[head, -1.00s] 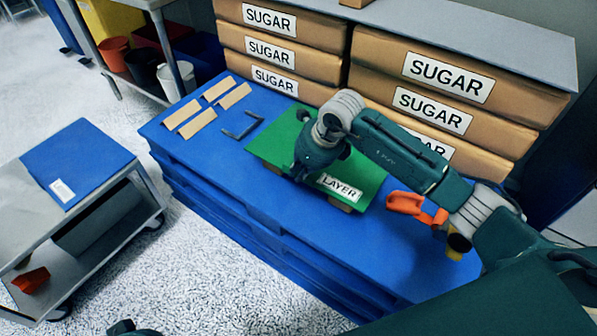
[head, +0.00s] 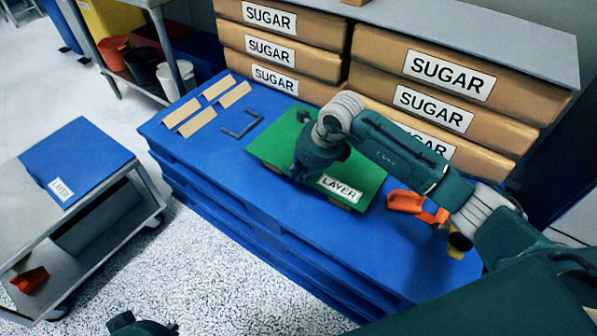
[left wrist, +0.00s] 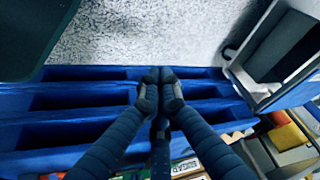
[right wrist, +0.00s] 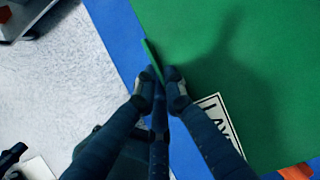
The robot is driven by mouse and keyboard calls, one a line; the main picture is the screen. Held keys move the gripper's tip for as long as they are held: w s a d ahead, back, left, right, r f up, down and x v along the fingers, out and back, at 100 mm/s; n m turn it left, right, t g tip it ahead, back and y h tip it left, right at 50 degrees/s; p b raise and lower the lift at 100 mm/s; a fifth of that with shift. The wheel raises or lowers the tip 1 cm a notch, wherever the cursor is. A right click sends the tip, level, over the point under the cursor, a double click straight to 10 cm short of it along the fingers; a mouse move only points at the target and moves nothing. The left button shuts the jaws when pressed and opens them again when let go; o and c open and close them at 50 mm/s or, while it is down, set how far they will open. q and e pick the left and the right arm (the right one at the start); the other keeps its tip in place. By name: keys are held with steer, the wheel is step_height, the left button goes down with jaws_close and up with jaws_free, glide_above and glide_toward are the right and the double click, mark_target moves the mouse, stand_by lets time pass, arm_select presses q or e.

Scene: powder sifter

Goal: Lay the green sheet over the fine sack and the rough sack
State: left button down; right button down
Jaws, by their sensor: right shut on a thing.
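The green sheet (head: 362,172) with a white LAYER label lies roughly flat over something brown on the blue pallet (head: 225,150). A brown edge (head: 342,206) shows under its front; which sack it belongs to, I cannot tell. The rest of both sacks is hidden. My right gripper (head: 298,178) is at the sheet's front edge. In the right wrist view, its fingertips (right wrist: 160,76) are shut on a thin upright green tab (right wrist: 152,56) at that edge. My left gripper (left wrist: 160,76) is shut and empty, in front of the pallet; only part of that arm shows at the head view's bottom.
Stacked SUGAR sacks (head: 440,70) stand behind. Brown strips (head: 197,122) and a dark bracket (head: 243,127) lie left on the pallet. An orange tool (head: 408,202) lies right. A grey cart (head: 148,182) with a blue LAYER sheet (head: 85,150) stands left.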

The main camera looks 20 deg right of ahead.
steer(key=c, duration=1.8)
jaws_free()
steer(key=shift+c, duration=0.2)
